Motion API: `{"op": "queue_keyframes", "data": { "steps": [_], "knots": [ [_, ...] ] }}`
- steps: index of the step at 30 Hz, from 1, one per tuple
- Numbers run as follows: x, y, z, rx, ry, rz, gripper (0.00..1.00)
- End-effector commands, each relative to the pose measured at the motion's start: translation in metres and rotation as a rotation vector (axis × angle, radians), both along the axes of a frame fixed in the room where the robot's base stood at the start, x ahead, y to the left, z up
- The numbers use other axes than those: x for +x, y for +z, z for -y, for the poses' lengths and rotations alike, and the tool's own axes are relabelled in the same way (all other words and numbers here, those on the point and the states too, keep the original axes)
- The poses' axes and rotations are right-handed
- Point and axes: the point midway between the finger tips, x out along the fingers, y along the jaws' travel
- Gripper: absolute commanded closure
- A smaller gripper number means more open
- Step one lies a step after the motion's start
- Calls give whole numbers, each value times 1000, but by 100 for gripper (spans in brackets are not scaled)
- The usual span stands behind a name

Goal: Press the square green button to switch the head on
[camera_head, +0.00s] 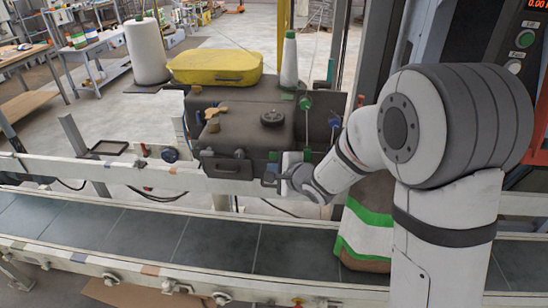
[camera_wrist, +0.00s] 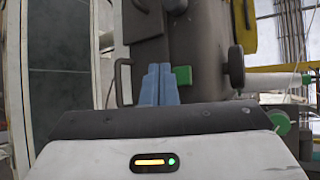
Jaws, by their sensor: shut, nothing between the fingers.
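The square green button (camera_wrist: 183,76) shows in the wrist view on the dark sewing head (camera_wrist: 203,40), right beside my gripper's fingertips. My gripper (camera_wrist: 157,72) is shut and empty, its two bluish fingers together and pointing at the head. In the head view, my gripper (camera_head: 269,181) is low at the front of the dark sewing head (camera_head: 245,130), just below a small green patch that looks like the button (camera_head: 272,156). I cannot tell whether the fingers touch the head.
The conveyor (camera_head: 210,240) runs along the front, with a green-and-white bag (camera_head: 363,230) on it behind my arm. A yellow cover (camera_head: 215,67) and thread cones (camera_head: 147,50) stand behind. A control panel (camera_head: 522,50) with round buttons is at the right.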

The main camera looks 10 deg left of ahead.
Motion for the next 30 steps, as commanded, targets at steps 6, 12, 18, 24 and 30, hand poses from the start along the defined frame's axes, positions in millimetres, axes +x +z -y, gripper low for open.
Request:
{"op": "queue_keyframes", "data": {
  "steps": [6, 12, 18, 24, 30],
  "knots": [
    [-23, 0, 1, 0, 1, -1, 100],
    [-41, 0, 2, 1, 1, 0, 100],
    [-46, 0, 2, 1, 1, 0, 100],
    [-46, 0, 3, -3, 0, 2, 100],
    [-41, 9, 39, -181, -31, 73, 100]
  ]
}}
